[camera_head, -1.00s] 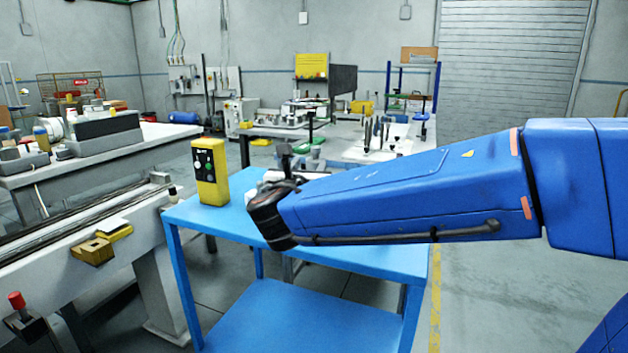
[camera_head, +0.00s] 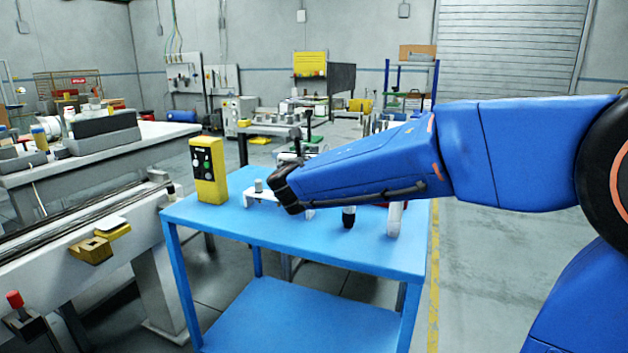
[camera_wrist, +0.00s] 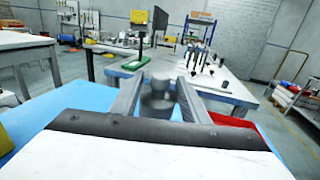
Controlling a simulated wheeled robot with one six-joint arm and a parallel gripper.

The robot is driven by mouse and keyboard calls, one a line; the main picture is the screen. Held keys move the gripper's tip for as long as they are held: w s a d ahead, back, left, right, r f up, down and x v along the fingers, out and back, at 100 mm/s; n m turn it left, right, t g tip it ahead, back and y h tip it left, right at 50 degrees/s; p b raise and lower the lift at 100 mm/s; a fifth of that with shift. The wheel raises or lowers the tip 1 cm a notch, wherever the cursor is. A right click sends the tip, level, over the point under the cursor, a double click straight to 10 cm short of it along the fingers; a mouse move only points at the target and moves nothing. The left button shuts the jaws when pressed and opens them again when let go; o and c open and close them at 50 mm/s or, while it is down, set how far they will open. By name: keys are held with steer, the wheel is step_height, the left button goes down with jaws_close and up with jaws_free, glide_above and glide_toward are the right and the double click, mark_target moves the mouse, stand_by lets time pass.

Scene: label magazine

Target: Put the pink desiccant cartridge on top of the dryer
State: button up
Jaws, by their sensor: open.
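I cannot make out a pink desiccant cartridge in either view, nor a thing I can surely name as the dryer. My gripper (camera_wrist: 157,88) is open in the wrist view, its two grey fingers apart. A dark grey stepped cylinder (camera_wrist: 157,103) shows between the fingers; whether they touch it I cannot tell. In the head view my blue arm reaches over the blue cart (camera_head: 225,228) from the right and hides part of its top. A small grey cylinder (camera_head: 258,185) shows left of my wrist there.
A yellow button box (camera_head: 208,172) stands at the cart's left. A black-capped item (camera_head: 348,217) and a white cylinder (camera_head: 394,218) stand at its right. A red thing (camera_wrist: 236,121) lies right of my fingers. A conveyor (camera_head: 80,225) runs at left; benches stand behind.

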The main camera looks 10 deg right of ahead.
steer(key=x, duration=0.4)
steer(key=shift+w, duration=0.25)
steer(key=shift+c, duration=0.2)
jaws_close()
